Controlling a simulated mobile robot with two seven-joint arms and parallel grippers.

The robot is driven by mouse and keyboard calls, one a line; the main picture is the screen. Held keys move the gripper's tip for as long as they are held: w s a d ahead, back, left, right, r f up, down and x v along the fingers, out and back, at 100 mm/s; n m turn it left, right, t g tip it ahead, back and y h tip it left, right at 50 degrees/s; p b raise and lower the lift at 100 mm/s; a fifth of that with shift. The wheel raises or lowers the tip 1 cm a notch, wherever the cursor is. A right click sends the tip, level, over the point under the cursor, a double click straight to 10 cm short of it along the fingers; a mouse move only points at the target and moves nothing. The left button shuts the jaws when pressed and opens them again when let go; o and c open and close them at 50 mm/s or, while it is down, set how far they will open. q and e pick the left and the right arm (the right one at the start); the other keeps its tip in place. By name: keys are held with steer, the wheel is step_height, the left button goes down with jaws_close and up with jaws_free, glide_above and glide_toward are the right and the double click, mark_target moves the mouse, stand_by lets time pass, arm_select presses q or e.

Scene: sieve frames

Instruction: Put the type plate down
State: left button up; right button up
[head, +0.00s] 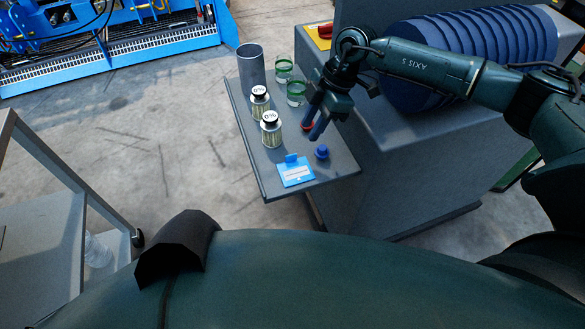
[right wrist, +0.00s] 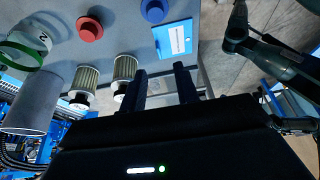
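The type plate (head: 297,174), blue with a white label, lies on the grey shelf (head: 335,169) near its front edge. It also shows in the right wrist view (right wrist: 172,40), beyond the fingertips and apart from them. My right gripper (head: 314,128) is above the shelf, behind the plate and slightly to its right, with its fingers pointing down. In the right wrist view (right wrist: 162,78) its two fingers are apart with nothing between them. A dark arm of mine shows at the right of that view; I cannot make out its gripper's fingers clearly.
A blue knob-like piece (head: 322,152) stands just right of the plate, and a red one (head: 307,126) is close to my right fingers.

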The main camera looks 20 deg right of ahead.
mark_target(292, 155)
steer(key=x, duration=0.9)
steer(key=shift+w+a+f, duration=0.1)
steer(key=shift+w+a, duration=0.1)
steer(key=shift+a, duration=0.3)
jaws_close()
